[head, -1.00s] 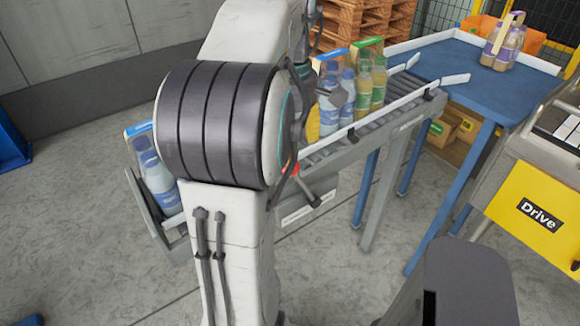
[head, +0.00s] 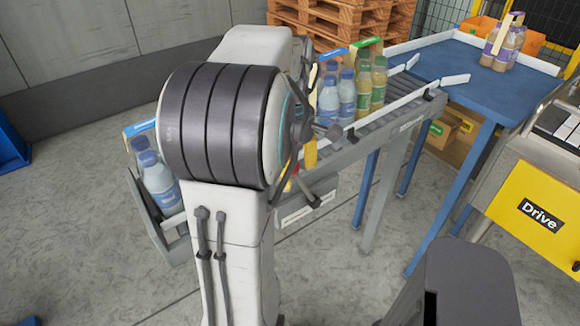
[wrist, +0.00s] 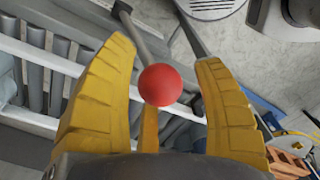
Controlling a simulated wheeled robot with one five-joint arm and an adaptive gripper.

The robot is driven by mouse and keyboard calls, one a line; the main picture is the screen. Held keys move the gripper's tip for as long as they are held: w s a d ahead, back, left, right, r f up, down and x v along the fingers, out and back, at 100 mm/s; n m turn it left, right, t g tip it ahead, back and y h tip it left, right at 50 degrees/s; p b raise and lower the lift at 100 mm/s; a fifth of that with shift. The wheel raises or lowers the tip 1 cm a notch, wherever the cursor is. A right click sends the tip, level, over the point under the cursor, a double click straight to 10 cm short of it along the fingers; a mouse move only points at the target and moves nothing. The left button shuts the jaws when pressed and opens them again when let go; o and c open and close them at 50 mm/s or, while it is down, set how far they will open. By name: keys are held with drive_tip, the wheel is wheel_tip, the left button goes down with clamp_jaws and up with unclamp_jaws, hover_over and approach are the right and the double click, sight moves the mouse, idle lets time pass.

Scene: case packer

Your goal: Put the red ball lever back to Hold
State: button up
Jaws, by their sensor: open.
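The red ball (wrist: 160,85) sits on the end of a grey metal lever rod (wrist: 136,30) in the wrist view. My gripper (wrist: 165,52) is open, with one yellow finger on either side of the ball and visible gaps between them. The fingers are apart from the ball in the picture; its depth between them is hard to tell. In the head view a yellow finger (head: 310,153) shows beside the conveyor's near side, and my arm hides most of the ball and lever. No Hold marking is legible.
A roller conveyor (head: 375,127) with packs of blue and green bottles (head: 346,95) runs close behind my gripper. A blue table (head: 440,65) adjoins it. A yellow Drive panel (head: 535,210) stands at the right.

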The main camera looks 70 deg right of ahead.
drive_tip(key=shift+o, duration=0.2)
clamp_jaws()
idle(0.3)
drive_tip(key=shift+r, duration=0.1)
